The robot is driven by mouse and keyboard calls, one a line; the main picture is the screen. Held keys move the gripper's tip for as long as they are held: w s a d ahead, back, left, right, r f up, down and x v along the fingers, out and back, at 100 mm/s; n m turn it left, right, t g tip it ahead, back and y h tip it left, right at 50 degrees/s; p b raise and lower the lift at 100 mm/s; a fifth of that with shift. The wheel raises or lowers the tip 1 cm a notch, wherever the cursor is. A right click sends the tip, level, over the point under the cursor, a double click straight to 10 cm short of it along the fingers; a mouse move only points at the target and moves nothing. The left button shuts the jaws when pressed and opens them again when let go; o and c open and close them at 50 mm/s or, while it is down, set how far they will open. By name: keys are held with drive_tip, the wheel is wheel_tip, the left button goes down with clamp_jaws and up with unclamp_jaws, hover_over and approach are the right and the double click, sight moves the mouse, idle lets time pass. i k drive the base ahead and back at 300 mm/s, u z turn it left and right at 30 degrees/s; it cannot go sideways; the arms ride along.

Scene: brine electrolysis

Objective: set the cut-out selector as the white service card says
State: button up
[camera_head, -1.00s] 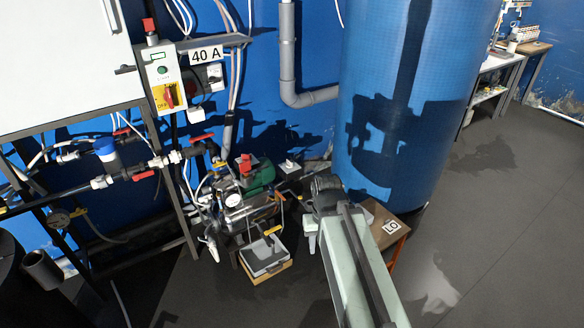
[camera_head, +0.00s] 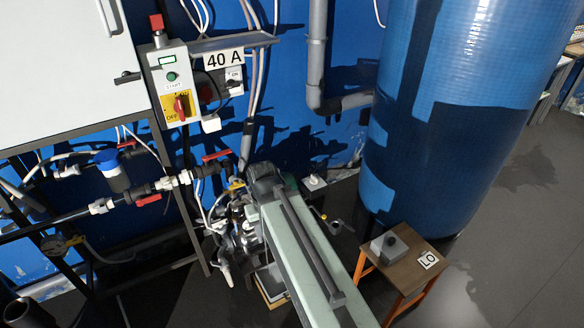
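A white card reading "LO" (camera_head: 428,259) lies on the right part of a small wooden stool (camera_head: 402,268). A grey box with a dark knob (camera_head: 390,245) sits on the same stool, left of the card. It may be the cut-out selector; its markings and the knob's setting are too small to read. My arm reaches up from the bottom middle, left of the stool and apart from it in the picture. I cannot make out the gripper's fingers at the arm's far end.
A large blue tank (camera_head: 450,110) stands behind the stool. A control box (camera_head: 172,85) with a red OFF switch and a "40 A" label (camera_head: 224,58) are on the left. Pipes and valves (camera_head: 150,188) run below. Dark floor at the right is clear.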

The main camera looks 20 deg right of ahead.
sight(314, 181)
drive_tip(key=z, duration=0.15)
drive_tip(key=i, duration=1.15)
drive_tip(key=z, duration=0.6)
drive_tip(key=k, duration=0.8)
drive_tip(key=z, duration=0.2)
drive_tip(key=i, duration=0.85)
drive_tip(key=u, duration=0.1)
